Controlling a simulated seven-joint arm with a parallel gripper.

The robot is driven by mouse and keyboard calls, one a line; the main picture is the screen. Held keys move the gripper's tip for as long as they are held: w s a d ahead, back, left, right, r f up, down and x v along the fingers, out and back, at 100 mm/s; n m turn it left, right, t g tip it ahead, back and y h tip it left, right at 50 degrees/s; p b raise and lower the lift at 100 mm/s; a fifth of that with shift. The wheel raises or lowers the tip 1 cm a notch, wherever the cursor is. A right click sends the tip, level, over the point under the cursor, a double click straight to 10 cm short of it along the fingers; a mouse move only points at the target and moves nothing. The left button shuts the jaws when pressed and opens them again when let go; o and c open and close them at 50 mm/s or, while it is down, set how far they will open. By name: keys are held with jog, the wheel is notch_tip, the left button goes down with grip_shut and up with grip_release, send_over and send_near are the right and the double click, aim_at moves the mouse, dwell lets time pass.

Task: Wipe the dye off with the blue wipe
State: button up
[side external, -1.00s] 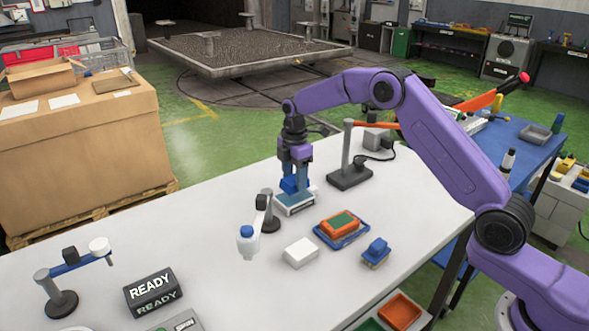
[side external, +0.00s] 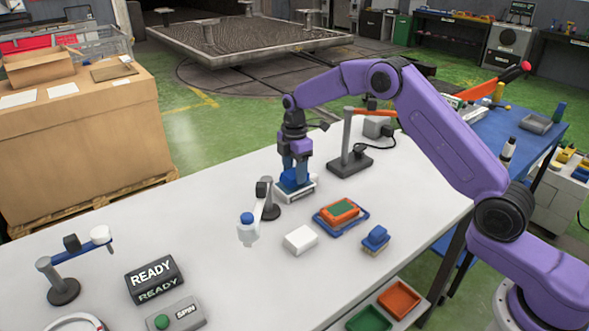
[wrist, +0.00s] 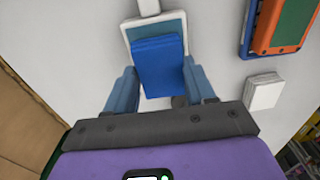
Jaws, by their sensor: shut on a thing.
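My gripper (side external: 294,178) is shut on the blue wipe (side external: 291,184), pointing down over a pale-rimmed plate (side external: 303,193) on the white table. In the wrist view the wipe (wrist: 160,62) is a blue block between my two blue-grey fingers (wrist: 163,95). It covers most of the plate (wrist: 155,24), whose pale rim and a narrow grey-blue strip show around it. I cannot tell whether the wipe touches the plate. No dye can be made out; the wipe hides most of the surface.
A white jointed stand (side external: 249,232) is close in front of the plate. A dark post stand (side external: 350,164) is behind it to the right. A white block (side external: 300,240), an orange and green pad on a blue tray (side external: 352,225), and a blue-handled brush (side external: 376,238) lie nearby.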

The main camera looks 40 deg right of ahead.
aim_at(294, 172)
jog(key=shift+f, duration=0.6)
dwell(1.0)
jog(key=shift+r, duration=3.55)
